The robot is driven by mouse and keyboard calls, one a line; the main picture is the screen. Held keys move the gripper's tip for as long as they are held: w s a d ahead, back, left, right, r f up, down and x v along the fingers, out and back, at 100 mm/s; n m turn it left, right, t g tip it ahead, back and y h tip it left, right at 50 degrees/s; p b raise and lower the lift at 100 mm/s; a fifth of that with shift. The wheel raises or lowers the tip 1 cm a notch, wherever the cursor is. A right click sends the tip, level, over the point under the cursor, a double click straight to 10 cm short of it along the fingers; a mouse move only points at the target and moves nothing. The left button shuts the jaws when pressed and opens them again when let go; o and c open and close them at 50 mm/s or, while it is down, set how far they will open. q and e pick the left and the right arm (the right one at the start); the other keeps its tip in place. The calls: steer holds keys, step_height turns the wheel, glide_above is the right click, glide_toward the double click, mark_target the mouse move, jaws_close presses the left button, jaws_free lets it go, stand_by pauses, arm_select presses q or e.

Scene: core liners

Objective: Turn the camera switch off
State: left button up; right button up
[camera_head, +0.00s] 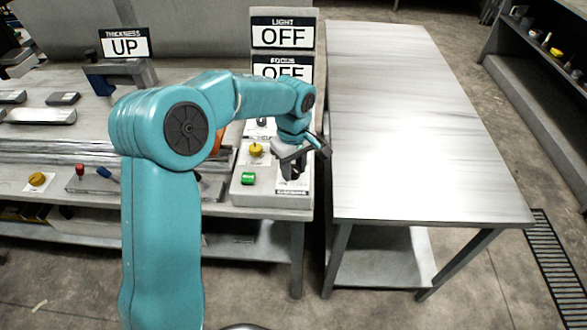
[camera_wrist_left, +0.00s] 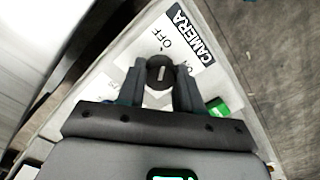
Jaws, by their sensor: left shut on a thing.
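The camera switch (camera_wrist_left: 161,72) is a round black knob with a white line, on a white label reading CAMERA (camera_wrist_left: 192,36). OFF is printed above the knob in the left wrist view, and the ON print at its right is partly hidden by a finger. The white line runs roughly up and down, toward the OFF side. My left gripper (camera_wrist_left: 160,88) has a finger on each side of the knob and is shut on it. My right gripper is not in view.
The pale control box (camera_head: 240,196) carries a green button (camera_head: 248,178) and a yellow knob (camera_head: 256,149) beside the gripper. Signs reading LIGHT OFF (camera_head: 282,34) and FOCUS OFF (camera_head: 282,68) stand behind. An empty metal table (camera_head: 410,120) is at the right.

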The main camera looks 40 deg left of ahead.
mark_target(293, 168)
arm_select(q)
steer(key=shift+a+n, duration=0.15)
steer(key=shift+n, duration=0.45)
steer(key=shift+r, duration=0.1)
steer(key=o, duration=1)
steer(key=shift+o, duration=0.2)
step_height(293, 168, up, 16)
steer(key=p, duration=0.1)
steer(key=shift+s, duration=0.1)
